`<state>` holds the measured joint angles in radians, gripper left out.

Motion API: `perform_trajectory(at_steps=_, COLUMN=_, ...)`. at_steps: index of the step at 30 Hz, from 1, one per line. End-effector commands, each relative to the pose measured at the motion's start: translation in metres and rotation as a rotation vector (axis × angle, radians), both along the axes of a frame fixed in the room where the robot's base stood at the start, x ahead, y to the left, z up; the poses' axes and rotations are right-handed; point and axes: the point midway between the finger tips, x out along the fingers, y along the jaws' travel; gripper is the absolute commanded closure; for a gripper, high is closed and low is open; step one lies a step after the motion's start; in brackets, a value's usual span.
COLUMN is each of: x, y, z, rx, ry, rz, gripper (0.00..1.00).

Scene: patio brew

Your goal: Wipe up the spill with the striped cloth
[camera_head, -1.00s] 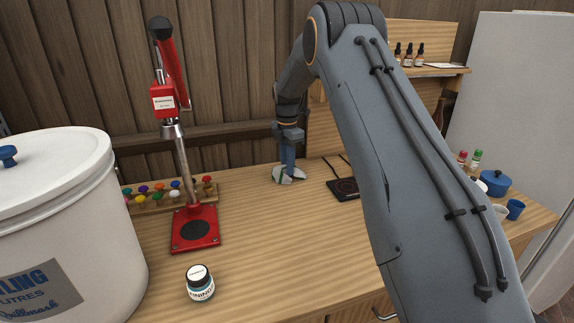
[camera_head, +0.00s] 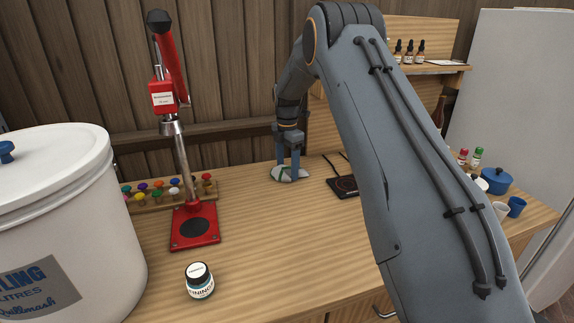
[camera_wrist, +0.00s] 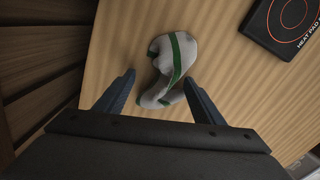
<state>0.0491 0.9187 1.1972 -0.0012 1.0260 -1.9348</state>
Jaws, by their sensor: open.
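The striped cloth (camera_wrist: 177,58) is a crumpled grey-white piece with green stripes, lying on the wooden worktop. In the head view the cloth (camera_head: 290,174) lies near the back of the worktop, under my gripper (camera_head: 288,160). In the wrist view my gripper (camera_wrist: 158,88) is open, with its two dark fingers apart and the near end of the cloth between or just beyond them. I cannot tell whether the fingers touch the cloth. No spill can be made out in either view; the cloth or my arm may hide it.
A black heat pad (camera_wrist: 290,25) lies right of the cloth. A red lever press (camera_head: 195,226), a rack of coloured knobs (camera_head: 158,195), a small jar (camera_head: 200,282) and a big white bucket (camera_head: 70,220) stand to the left. A blue pot (camera_head: 496,181) and cups stand at the right.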

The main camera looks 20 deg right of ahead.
Motion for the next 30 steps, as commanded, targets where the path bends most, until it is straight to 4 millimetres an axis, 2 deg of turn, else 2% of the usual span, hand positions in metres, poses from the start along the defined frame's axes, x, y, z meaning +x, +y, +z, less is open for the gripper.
perform_trajectory(at_steps=5, x=-0.0002, y=0.0000, z=-0.0091, rx=0.001, ry=0.001, rz=0.000, gripper=0.38)
perform_trajectory(at_steps=25, x=-0.0010, y=0.0000, z=-0.0097, rx=0.000, ry=0.003, rz=0.000, gripper=0.99)
perform_trajectory(at_steps=30, x=-0.0010, y=0.0000, z=-0.0099, rx=0.000, ry=0.003, rz=0.000, gripper=1.00)
